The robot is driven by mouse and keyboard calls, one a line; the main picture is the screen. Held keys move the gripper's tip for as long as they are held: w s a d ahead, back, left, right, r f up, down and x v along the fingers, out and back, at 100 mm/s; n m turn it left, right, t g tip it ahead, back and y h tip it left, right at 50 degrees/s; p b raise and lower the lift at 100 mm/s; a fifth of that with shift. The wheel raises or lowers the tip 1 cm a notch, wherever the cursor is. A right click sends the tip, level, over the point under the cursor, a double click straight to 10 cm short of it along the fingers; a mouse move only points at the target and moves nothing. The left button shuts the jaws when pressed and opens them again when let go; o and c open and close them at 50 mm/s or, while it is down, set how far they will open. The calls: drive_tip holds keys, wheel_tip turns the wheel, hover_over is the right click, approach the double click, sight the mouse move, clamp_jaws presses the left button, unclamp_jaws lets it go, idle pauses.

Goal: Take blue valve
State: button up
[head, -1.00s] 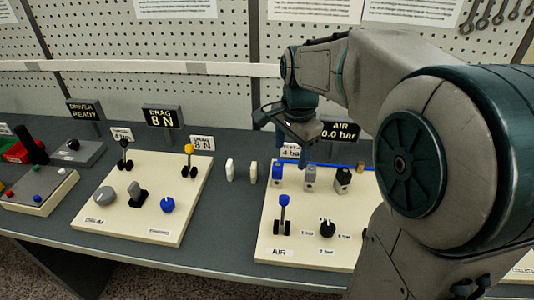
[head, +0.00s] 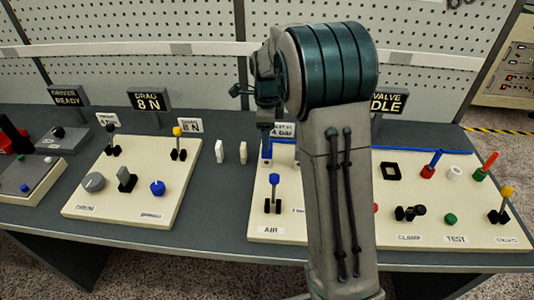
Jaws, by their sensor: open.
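The blue valve (head: 266,152) is a small upright blue block at the back left of the cream AIR board (head: 256,218). It stands by a blue rail (head: 285,141). My gripper (head: 266,129) points down at the blue valve, from just above or around it. It is open, but its fingers are small and dark here, and I cannot tell whether they touch the valve. My arm hides the middle of the AIR board, including the grey and black blocks seen earlier.
A blue-knobbed lever (head: 273,185) stands in front of the valve. Two white pieces (head: 243,152) stand upright to the left. The cream DRUM board (head: 135,190) lies further left. A cream board with CLAMP and TEST labels (head: 480,238) lies right. A pegboard wall (head: 190,25) closes the back.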

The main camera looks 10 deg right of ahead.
sight(267, 154)
drive_tip(key=shift+s+f+p, duration=0.1)
drive_tip(key=shift+f+p, duration=0.5)
drive_tip(key=shift+f, duration=2.55)
drive_tip(key=c, duration=1.1)
